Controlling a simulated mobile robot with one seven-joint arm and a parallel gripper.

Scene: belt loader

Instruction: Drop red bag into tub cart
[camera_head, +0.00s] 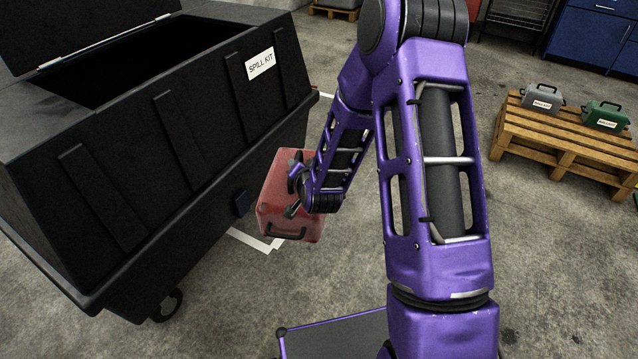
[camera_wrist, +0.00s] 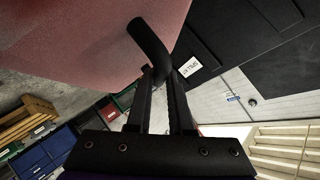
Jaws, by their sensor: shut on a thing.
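The red bag (camera_head: 275,190) is a box-like case that hangs beside the near right side of the black tub cart (camera_head: 165,165), below its rim. My gripper (camera_head: 293,190) is at the bag, partly hidden by my forearm. In the wrist view, the gripper (camera_wrist: 162,82) is shut on the bag's black handle (camera_wrist: 150,42), with the red bag (camera_wrist: 80,35) filling the upper left. The tub cart's top is open with a dark inside, and a white SPILL KIT label is on its side. The cart (camera_wrist: 235,30) also shows in the wrist view.
A wooden pallet (camera_head: 565,145) at the right bears a grey case (camera_head: 542,99) and a green case (camera_head: 606,117). Blue cabinets (camera_head: 592,38) stand behind it. The cart's raised lid (camera_head: 75,22) is at the far left. Concrete floor between cart and pallet is mostly clear.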

